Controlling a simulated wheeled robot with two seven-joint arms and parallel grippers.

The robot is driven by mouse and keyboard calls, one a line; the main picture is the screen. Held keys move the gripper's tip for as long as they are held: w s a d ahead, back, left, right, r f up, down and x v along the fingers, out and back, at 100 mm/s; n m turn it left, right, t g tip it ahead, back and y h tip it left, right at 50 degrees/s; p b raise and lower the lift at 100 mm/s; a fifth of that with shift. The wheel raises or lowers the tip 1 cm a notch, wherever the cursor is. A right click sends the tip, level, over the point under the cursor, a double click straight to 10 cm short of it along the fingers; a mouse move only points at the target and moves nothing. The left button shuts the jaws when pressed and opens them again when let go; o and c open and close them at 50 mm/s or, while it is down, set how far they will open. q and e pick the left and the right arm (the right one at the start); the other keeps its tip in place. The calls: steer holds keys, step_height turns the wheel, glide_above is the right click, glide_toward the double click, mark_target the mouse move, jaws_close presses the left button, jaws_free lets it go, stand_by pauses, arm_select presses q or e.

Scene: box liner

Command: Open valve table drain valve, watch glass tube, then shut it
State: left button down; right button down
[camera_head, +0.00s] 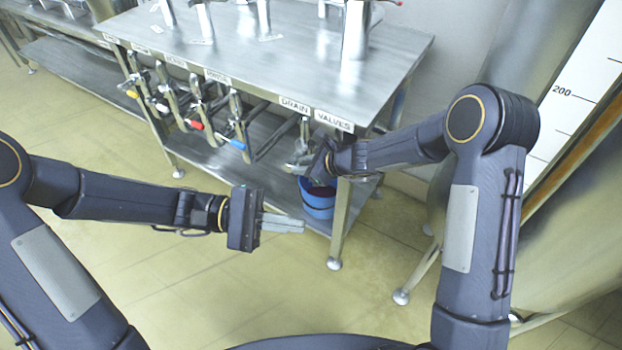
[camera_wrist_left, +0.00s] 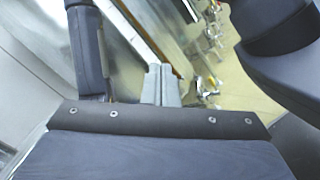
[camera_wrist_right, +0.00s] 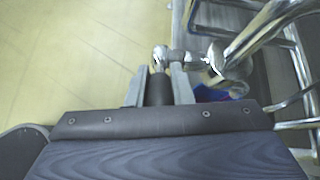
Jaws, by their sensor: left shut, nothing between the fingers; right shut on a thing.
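The steel valve table (camera_head: 290,60) carries the label "DRAIN VALVES" on its front edge. Below that label is a metal drain valve (camera_head: 303,138). My right gripper (camera_head: 318,160) is at this valve. In the right wrist view my right gripper (camera_wrist_right: 160,85) is shut on a black valve handle (camera_wrist_right: 158,90), joined to chrome pipework (camera_wrist_right: 205,62). My left gripper (camera_head: 300,225) is shut and empty in front of the table; its closed fingers also show in the left wrist view (camera_wrist_left: 161,85). I cannot clearly make out a glass tube.
A blue bucket (camera_head: 318,205) stands below the drain valve, beside the table leg. Several valves with coloured handles (camera_head: 195,125) hang along the table front. A tank (camera_head: 540,210) with a white scale marked 200 (camera_head: 575,95) stands at the right. The tiled floor before the table is clear.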

arm_select(q)
steer(key=w+d+f+n+t+h, duration=0.2)
steer(key=w+f+n+t, duration=0.2)
steer(key=w+n+t, duration=0.35)
steer(key=w+d+f+n+t+h, duration=0.2)
steer(key=w+f+n+t+h, duration=0.15)
steer(key=n+t, duration=0.6)
step_height(320, 180, down, 15)
steer(key=w+n+t+y, duration=0.3)
steer(key=n+t+y, duration=0.6)
steer(key=n+y, duration=0.65)
steer(key=w+d+r, duration=0.1)
steer(key=w+r, duration=0.5)
steer(key=w, duration=0.2)
steer(key=shift+w+d+r+g, duration=0.15)
steer(key=shift+w+d+g, duration=0.15)
steer(key=shift+w+d, duration=0.1)
steer(key=shift+n, duration=0.25)
